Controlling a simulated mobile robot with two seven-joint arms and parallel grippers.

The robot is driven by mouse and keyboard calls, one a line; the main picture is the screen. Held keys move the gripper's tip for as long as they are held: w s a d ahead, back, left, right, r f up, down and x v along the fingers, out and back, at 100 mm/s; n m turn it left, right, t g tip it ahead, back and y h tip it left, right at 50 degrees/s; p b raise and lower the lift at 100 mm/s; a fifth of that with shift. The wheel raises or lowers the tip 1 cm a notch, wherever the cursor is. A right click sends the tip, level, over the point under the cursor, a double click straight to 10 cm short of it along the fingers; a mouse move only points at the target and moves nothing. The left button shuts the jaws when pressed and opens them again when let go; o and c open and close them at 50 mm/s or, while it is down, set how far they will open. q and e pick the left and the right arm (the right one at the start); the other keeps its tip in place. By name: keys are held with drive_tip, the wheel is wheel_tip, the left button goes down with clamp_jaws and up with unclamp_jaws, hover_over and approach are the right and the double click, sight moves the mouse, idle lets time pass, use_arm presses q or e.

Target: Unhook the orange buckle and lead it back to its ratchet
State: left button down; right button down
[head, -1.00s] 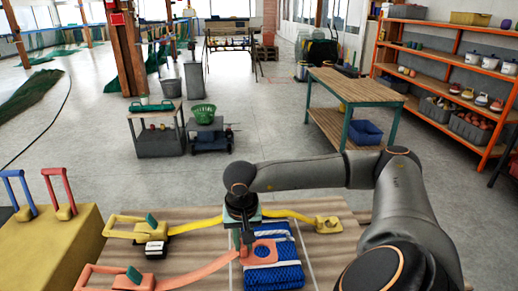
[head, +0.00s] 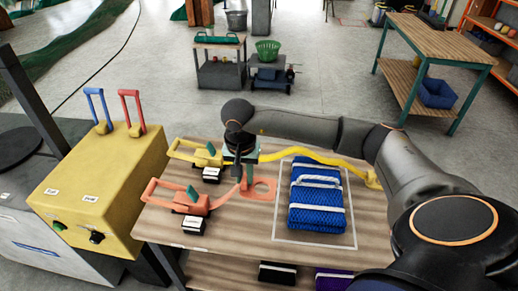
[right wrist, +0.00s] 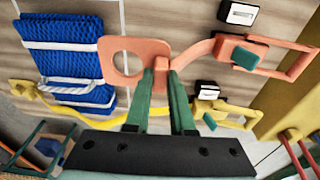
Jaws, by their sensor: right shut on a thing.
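My right gripper (head: 245,187) is shut on the orange buckle (head: 265,188), a flat plate with a round hole, seen close in the right wrist view (right wrist: 109,67). The buckle is left of the blue net bundle (head: 316,205) and apart from it. An orange strap (head: 226,199) runs from the buckle to the orange ratchet (head: 190,203) at the table's left side, with its long handle (head: 150,190) pointing left. The strap is short and slightly bent. I cannot tell whether the buckle touches the table. My left gripper is not in view.
A yellow ratchet (head: 210,158) sits behind the orange one; its yellow strap (head: 320,157) runs behind the bundle to a yellow buckle (head: 373,179). A yellow box (head: 100,185) with blue and red levers stands left. A white outline (head: 275,220) surrounds the bundle.

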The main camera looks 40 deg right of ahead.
drive_tip(key=f+b, duration=0.3)
drive_tip(key=f, duration=0.1)
drive_tip(key=w+a+f+b, duration=0.1)
drive_tip(key=f+b, duration=0.2)
drive_tip(key=f, duration=0.2)
drive_tip(key=w+a+f+b, duration=0.1)
drive_tip(key=f+b, duration=0.2)
drive_tip(key=f, duration=0.2)
drive_tip(key=shift+w+f, duration=0.2)
drive_tip(key=shift+w, duration=0.05)
drive_tip(key=c, duration=0.7)
unclamp_jaws()
drive_tip(key=shift+r, duration=0.1)
